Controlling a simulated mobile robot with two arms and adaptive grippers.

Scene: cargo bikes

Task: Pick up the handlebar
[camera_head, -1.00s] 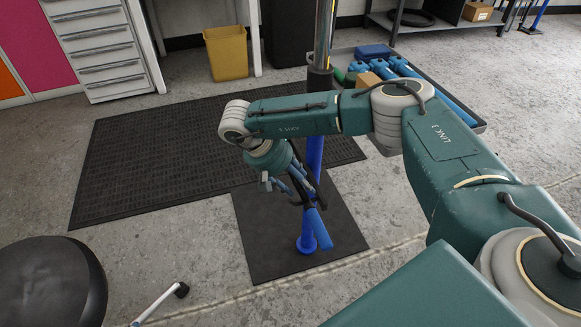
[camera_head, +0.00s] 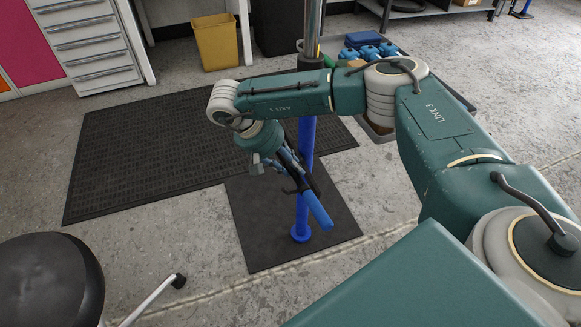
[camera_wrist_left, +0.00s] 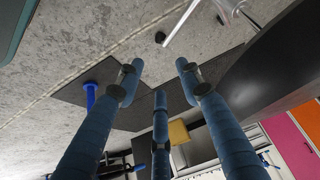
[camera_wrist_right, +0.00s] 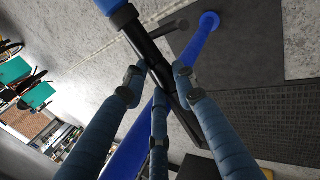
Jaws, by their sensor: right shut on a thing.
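The handlebar is a dark bar with a blue grip (camera_head: 318,208), seen low in front of the blue stand post in the head view. My right gripper (camera_head: 294,176) has its fingers around the handlebar. In the right wrist view the black bar (camera_wrist_right: 148,44) runs between the fingers, with a blue grip (camera_wrist_right: 105,6) at its upper end. The far end is partly hidden behind the fingers. My left gripper (camera_wrist_left: 159,75) is out of the head view. In its wrist view its fingers are spread, with nothing between them.
The blue stand post (camera_head: 305,165) rises close behind the handlebar from a black mat (camera_head: 262,240). A black round stool (camera_head: 45,280) is at lower left. A yellow bin (camera_head: 216,42) and white drawers (camera_head: 85,50) stand at the back. A tray with blue items (camera_head: 370,50) is behind my arm.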

